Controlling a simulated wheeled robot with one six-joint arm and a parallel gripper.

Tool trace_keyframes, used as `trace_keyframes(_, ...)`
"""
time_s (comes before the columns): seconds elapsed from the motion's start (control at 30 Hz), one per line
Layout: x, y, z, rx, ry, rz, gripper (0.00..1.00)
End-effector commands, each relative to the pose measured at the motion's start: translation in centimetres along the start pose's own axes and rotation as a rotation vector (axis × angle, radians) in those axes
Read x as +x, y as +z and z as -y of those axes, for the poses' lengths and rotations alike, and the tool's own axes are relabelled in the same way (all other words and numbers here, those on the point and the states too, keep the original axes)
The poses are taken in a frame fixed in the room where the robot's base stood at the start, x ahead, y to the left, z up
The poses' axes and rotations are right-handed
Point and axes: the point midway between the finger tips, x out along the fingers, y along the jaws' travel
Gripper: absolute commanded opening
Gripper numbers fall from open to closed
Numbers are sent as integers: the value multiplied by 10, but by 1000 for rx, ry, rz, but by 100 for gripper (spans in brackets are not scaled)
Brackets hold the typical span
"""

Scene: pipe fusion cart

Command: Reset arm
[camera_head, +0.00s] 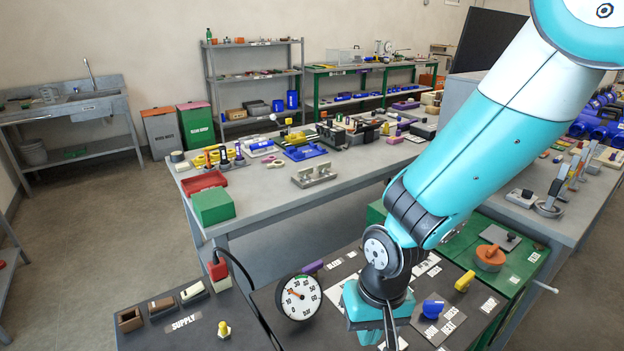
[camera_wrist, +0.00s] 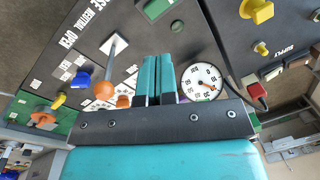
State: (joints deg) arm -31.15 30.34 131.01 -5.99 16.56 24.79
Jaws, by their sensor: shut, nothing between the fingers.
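My gripper shows in the wrist view (camera_wrist: 157,60) as two teal fingers lying side by side, shut with nothing between them. In the head view my arm comes down from the upper right, and the teal gripper body (camera_head: 378,312) is over the dark control panel (camera_head: 345,270) at the bottom; its fingertips are hard to make out there. In the wrist view a lever with an orange ball knob (camera_wrist: 104,90) stands just left of the fingers, apart from them in the picture. A round pressure gauge (camera_wrist: 203,83) is to their right.
On the panel are a blue knob (camera_head: 433,306), a yellow knob (camera_head: 464,281) and the gauge (camera_head: 300,298). A red-orange round part (camera_head: 490,257) sits on the green surface. The supply panel (camera_head: 187,328) is at left. A grey workbench (camera_head: 290,208) with many tools stands behind.

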Motion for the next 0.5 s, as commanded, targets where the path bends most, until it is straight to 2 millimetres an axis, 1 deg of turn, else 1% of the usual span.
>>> trace_keyframes(0.03, -30, 4, -1, -27, -40, -15, 0)
trace_keyframes(0.07, -46, 8, -2, -49, -60, -17, 0)
trace_keyframes(0.1, -65, 16, -3, -81, -87, -20, 0)
trace_keyframes(0.17, -92, 28, -5, -134, -124, -29, 0)
trace_keyframes(0.2, -110, 38, -6, -170, -146, -38, 0)
trace_keyframes(0.3, -146, 64, -11, -267, -190, -63, 0)
trace_keyframes(0.33, -154, 72, -12, -295, -200, -70, 0)
trace_keyframes(0.4, -171, 89, -14, -354, -217, -87, 0)
trace_keyframes(0.5, -185, 108, -16, -422, -230, -105, 0)
